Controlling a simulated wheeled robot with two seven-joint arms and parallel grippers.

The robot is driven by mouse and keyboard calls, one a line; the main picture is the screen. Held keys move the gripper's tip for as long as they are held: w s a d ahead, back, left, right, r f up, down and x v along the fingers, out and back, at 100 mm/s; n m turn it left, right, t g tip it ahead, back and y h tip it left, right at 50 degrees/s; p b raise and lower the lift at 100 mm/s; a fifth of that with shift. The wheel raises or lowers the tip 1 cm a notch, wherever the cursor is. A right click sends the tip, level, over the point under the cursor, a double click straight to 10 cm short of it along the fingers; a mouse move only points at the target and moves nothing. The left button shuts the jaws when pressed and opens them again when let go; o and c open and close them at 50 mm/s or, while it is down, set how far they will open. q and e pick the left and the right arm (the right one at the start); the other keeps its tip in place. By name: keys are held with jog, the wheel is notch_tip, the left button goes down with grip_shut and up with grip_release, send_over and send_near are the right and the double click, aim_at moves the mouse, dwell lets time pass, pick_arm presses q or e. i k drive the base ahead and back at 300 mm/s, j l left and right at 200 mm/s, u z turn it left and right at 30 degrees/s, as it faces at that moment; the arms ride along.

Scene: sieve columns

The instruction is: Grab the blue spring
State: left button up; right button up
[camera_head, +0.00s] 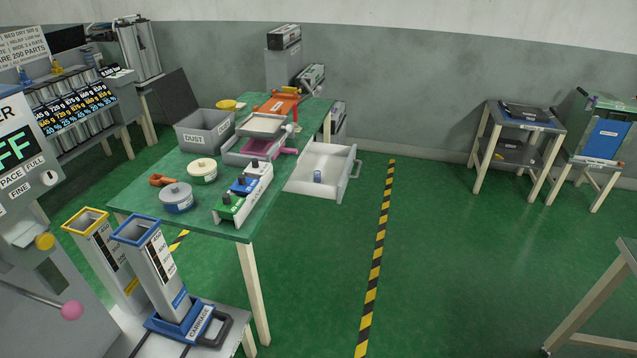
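A small upright cylinder (317,176), blue-grey with a pale top, stands in the open white drawer (334,160) at the right side of the green-topped table (222,232). It is the only small blue item lying loose that I see, but it is too small to tell whether it is a spring. Neither of my grippers shows in the head view.
The table holds a grey DUST bin (204,131), round containers (176,197) and a rack with green, blue and white blocks (243,192). Yellow-topped and blue-topped columns (155,265) stand in front.

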aim_at(320, 178)
jog(key=i+j, duration=0.1)
jog(key=i+l+z, duration=0.1)
jog(key=i+z, duration=0.55)
jog(key=i+l+z, duration=0.1)
jog(key=i, duration=2.2)
jog(key=i+u, duration=0.1)
jog(key=i, duration=0.5)
jog(key=i+u, duration=0.15)
jog(key=i, duration=0.4)
jog(key=i+l+u, duration=0.1)
jog(key=i, duration=0.5)
jog(key=i+l+u, duration=0.1)
jog(key=i, duration=0.45)
jog(key=i+u, duration=0.1)
jog(key=u, duration=0.3)
jog(key=i+u, duration=0.1)
jog(key=u, duration=0.35)
jog(key=l+u, duration=0.15)
jog(key=u, duration=0.25)
jog(key=i+l+u, duration=0.1)
jog(key=u, duration=0.3)
jog(key=i+l+u, duration=0.1)
jog(key=u, duration=0.35)
